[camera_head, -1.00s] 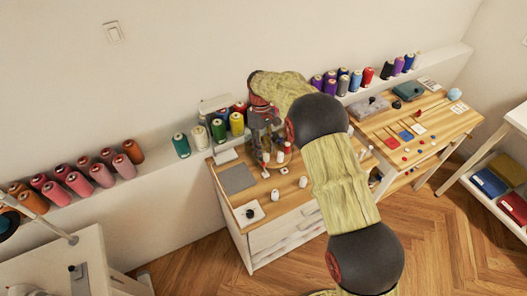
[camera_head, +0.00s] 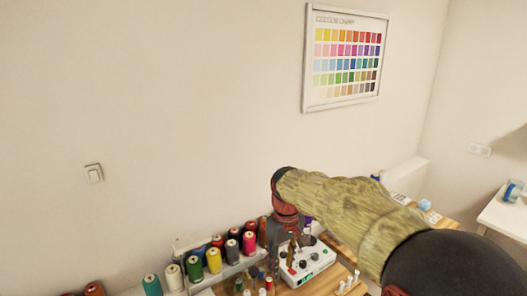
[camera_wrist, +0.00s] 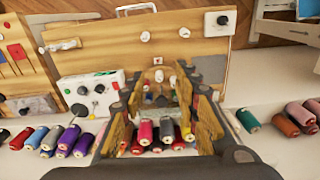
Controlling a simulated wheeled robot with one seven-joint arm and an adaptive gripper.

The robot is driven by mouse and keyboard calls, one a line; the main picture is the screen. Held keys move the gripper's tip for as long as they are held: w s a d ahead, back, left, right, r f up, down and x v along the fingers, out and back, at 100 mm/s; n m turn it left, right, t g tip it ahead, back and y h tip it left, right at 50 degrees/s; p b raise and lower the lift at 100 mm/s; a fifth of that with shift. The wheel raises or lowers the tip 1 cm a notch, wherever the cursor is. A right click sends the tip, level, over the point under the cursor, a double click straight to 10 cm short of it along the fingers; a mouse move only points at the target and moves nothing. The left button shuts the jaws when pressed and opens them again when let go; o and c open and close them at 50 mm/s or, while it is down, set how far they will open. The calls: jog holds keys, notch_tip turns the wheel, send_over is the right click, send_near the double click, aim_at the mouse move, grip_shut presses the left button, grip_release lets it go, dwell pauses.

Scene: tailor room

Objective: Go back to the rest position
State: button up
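My gripper (camera_head: 292,240) hangs over the back of the wooden worktable (camera_head: 327,287), in front of the thread shelf, with the arm reaching in from the right. In the wrist view its two dark fingers (camera_wrist: 158,90) stand apart, with a gap between them through which spools and tabletop show. I see nothing held between them. The fingertips are small and partly hidden by the wrist in the head view.
A white box with knobs (camera_head: 308,265) stands on the table close to the gripper. Coloured thread spools (camera_head: 213,260) line the shelf behind. A colour chart (camera_head: 345,58) hangs on the wall. The wall space above the gripper is clear.

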jog(key=s+d+r+m+t, duration=0.1)
jog(key=s+d+r, duration=0.3)
jog(key=s, duration=0.2)
jog(key=s+d+r+m+t, duration=0.2)
jog(key=s+d+r, duration=0.2)
jog(key=s, duration=0.3)
jog(key=s+d+f+m+t, duration=0.1)
jog(key=s+d, duration=0.2)
jog(key=s, duration=0.4)
jog(key=s+d+m+t, duration=0.1)
jog(key=s+d+m, duration=0.1)
jog(key=s, duration=0.5)
jog(key=shift+s+d+f, duration=0.35)
jog(key=shift+d+f, duration=0.05)
